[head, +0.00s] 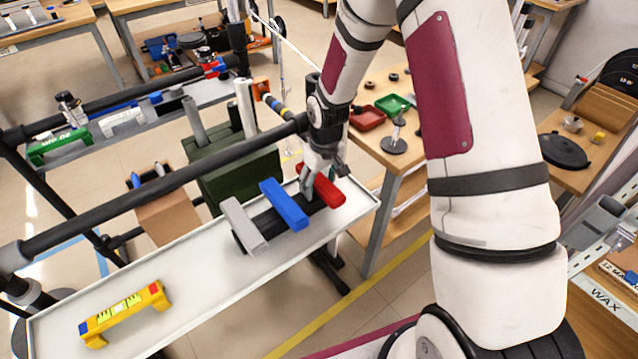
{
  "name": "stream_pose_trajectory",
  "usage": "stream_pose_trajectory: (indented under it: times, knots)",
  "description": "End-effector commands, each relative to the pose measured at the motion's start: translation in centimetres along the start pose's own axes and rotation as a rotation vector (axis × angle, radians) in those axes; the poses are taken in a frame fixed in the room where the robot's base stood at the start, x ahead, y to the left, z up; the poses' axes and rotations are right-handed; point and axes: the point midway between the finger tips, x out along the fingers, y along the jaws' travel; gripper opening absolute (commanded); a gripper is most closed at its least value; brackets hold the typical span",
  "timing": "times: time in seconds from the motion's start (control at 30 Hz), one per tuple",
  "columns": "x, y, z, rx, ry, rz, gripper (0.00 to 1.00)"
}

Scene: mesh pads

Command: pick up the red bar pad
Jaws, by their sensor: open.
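The red bar pad (328,192) lies at the right end of a row of bar pads on a long white tray. The row rests on a black bar (265,222), with a blue bar pad (284,205) in the middle and a grey bar pad (242,224) at the left. My gripper (312,182) is open, pointing down at the upper part of the red bar pad. Its fingers partly cover that pad; I cannot tell whether they touch it.
The white tray (200,282) also holds a yellow level-like piece (124,313) at its left. A black rail (160,188) runs along the tray's far side. A wooden table (420,145) with red and green trays stands behind. The tray between the yellow piece and the pads is clear.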

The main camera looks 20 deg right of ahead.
Motion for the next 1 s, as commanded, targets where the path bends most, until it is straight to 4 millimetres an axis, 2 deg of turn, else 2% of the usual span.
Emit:
stream_pose_trajectory:
  times: [0.17, 0.27, 0.43, 0.47, 0.77, 0.87, 1.0]
  knots:
    - [0.0, 0.0, 0.0, 0.0, 0.0, 0.0, 0.6]
    - [0.0, 0.0, 0.0, 0.0, 0.0, 0.0, 0.42]
    - [0.0, 0.0, 0.0, 0.0, 0.0, 0.0, 0.03]
    - [0.0, 0.0, 0.0, 0.0, 0.0, 0.0, 0.0]
    - [-0.4, 0.0, -0.1, 0.0, 0.002, 0.001, 0.0]
    - [-1.5, 0.0, -0.3, 0.0, 0.004, 0.001, 0.0]
    - [-4.2, 0.1, -0.7, -0.001, 0.007, 0.003, 0.0]
